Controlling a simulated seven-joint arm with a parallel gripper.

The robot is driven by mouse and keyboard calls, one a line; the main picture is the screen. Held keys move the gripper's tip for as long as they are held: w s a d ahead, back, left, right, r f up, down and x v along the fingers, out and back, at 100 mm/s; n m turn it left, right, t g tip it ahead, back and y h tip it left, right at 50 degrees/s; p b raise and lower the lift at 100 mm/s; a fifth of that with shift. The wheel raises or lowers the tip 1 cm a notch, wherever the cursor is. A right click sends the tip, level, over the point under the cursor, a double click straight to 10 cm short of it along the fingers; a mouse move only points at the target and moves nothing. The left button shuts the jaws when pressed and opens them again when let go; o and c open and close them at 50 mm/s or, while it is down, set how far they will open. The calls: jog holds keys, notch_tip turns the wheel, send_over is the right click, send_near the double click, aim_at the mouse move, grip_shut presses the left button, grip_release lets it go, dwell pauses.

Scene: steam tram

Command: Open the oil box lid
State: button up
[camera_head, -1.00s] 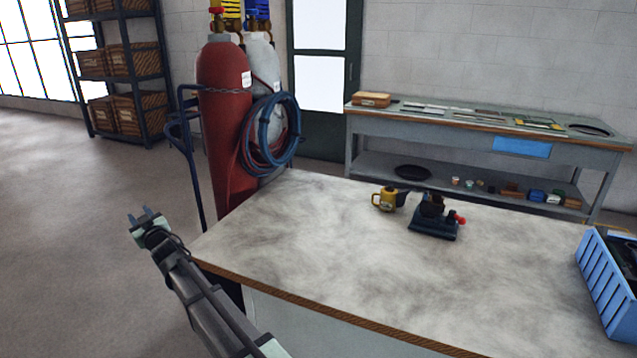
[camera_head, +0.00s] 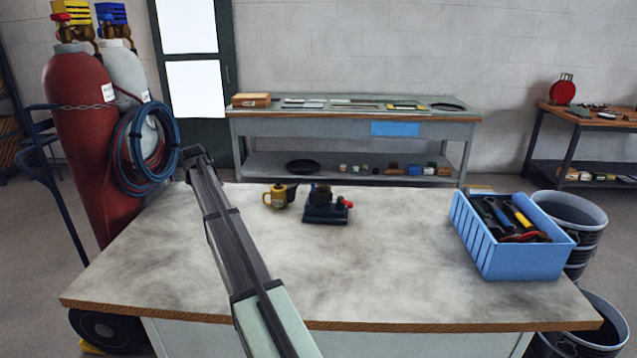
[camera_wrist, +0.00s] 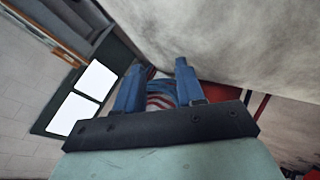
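A small dark blue device with a red knob (camera_head: 325,205), which looks like the oil box, stands on the far part of the marbled table (camera_head: 390,260). Its lid is too small to make out. A yellow oil can (camera_head: 279,196) with a dark spout stands just left of it. My gripper (camera_head: 192,153) is raised over the far left of the table, left of both things and apart from them. In the wrist view my gripper (camera_wrist: 157,85) has its two blue fingers apart with nothing held. The device and the can do not show there.
A blue crate of tools (camera_head: 510,255) stands at the table's right. Red (camera_head: 85,140) and grey gas cylinders with a coiled hose (camera_head: 145,150) stand beyond its left edge. A grey workbench (camera_head: 300,125) stands behind. The table's middle is clear.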

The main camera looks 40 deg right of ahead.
jog(key=s+d+r+g, duration=0.2)
jog(key=s+d, duration=0.2)
jog(key=d, duration=0.6)
jog(key=s+d+r+g, duration=0.2)
jog(key=s+d, duration=0.3)
jog(key=d, duration=0.5)
jog(key=n+g+y, duration=0.2)
jog(key=g+y, duration=0.1)
jog(key=g, duration=0.1)
send_near(325, 188)
jog(key=f, duration=0.5)
jog(key=w+f, duration=0.1)
jog(key=f, duration=0.1)
jog(key=shift+f, duration=0.25)
jog(key=shift+d, duration=0.1)
jog(key=shift+c, duration=0.4)
grip_shut()
